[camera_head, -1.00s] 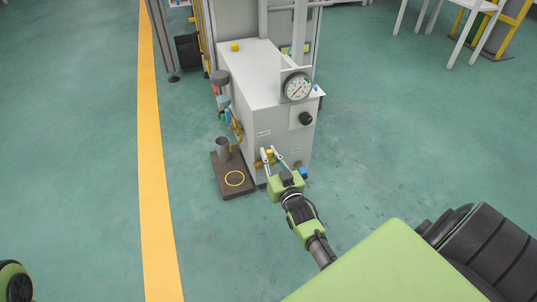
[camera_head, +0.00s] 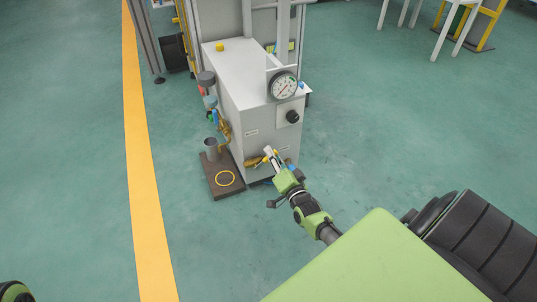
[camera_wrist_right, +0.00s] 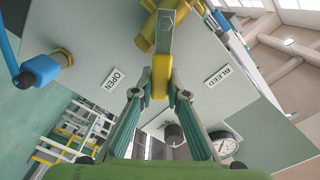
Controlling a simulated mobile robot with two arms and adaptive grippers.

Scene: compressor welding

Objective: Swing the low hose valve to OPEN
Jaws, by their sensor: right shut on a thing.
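The low hose valve has a brass body (camera_wrist_right: 158,28) and a flat grey lever (camera_wrist_right: 164,48) with a yellow end (camera_wrist_right: 161,78). In the head view its brass part (camera_head: 256,162) shows low on the front of the grey cabinet. My right gripper (camera_head: 271,158) is at the lever; in the right wrist view its fingers (camera_wrist_right: 158,95) are shut on the yellow end. The lever lies between the OPEN label (camera_wrist_right: 115,79) and the BLEED label (camera_wrist_right: 216,77). My left gripper is not in view.
The cabinet (camera_head: 232,75) carries a pressure gauge (camera_head: 284,86) and a black knob (camera_head: 292,117). A blue hose end (camera_wrist_right: 38,70) sits beside the valve. A dark base plate (camera_head: 213,184) with a grey cup (camera_head: 211,149) stands left.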

